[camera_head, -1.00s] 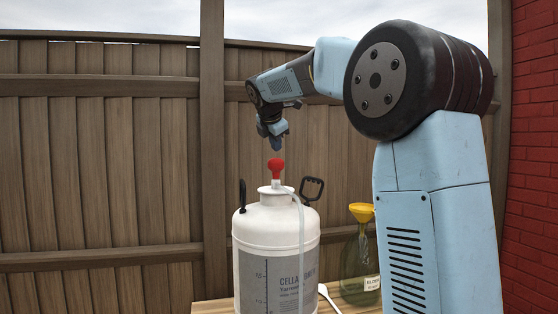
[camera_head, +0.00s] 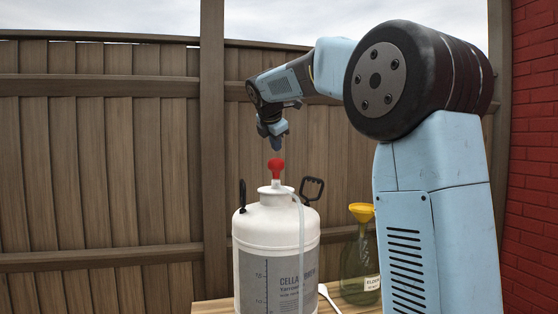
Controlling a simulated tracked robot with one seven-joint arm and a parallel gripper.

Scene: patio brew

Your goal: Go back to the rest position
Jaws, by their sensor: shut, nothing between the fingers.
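My gripper (camera_head: 276,143) hangs pointing down at the end of my arm, shut and empty. It is just above the red stopper (camera_head: 276,170) on top of the white fermenter vessel (camera_head: 262,233), with a small gap between the fingertips and the stopper. The fermenter stands upright with a grey printed label and scale marks. A pale tube runs from its top down its front. The fingers are small in this view.
A glass carboy (camera_head: 361,268) with a yellow funnel (camera_head: 361,212) stands right of the fermenter, partly behind my arm. A white spoon-like utensil (camera_head: 327,297) lies between them on the wooden table (camera_head: 212,306). A wooden fence (camera_head: 120,150) is behind, a brick wall (camera_head: 532,140) at right.

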